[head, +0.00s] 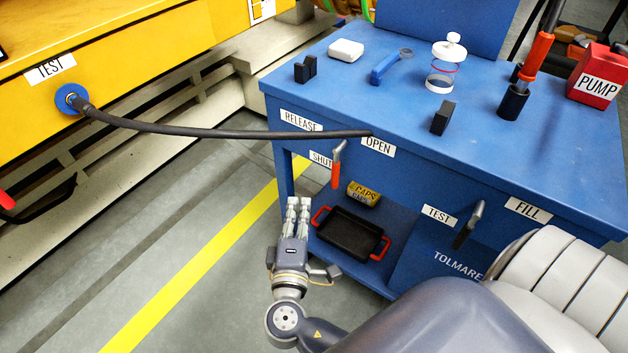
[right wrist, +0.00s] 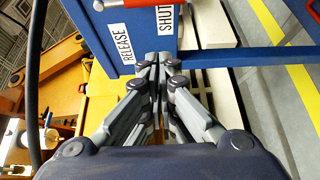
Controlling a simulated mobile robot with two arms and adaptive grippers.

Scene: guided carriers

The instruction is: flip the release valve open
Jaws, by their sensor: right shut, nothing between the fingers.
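The release valve (head: 336,168) is on the front of the blue cart, a metal lever with a red grip. Its lever hangs down beside the SHUT label (head: 321,159), with the OPEN label (head: 378,147) up to its right. My right gripper (head: 298,201) has its fingers together and empty, below and left of the lever and apart from it. In the right wrist view its fingertips (right wrist: 158,60) point at the cart, near the RELEASE label (right wrist: 122,48); part of the red grip (right wrist: 122,4) shows at the top edge. My left gripper is out of view.
A black hose (head: 220,132) runs from the yellow machine's TEST port (head: 69,98) to the cart front, just above the valve. A black tray (head: 348,232) with red handles sits on the lower shelf. A second, black-gripped lever (head: 467,225) is farther right.

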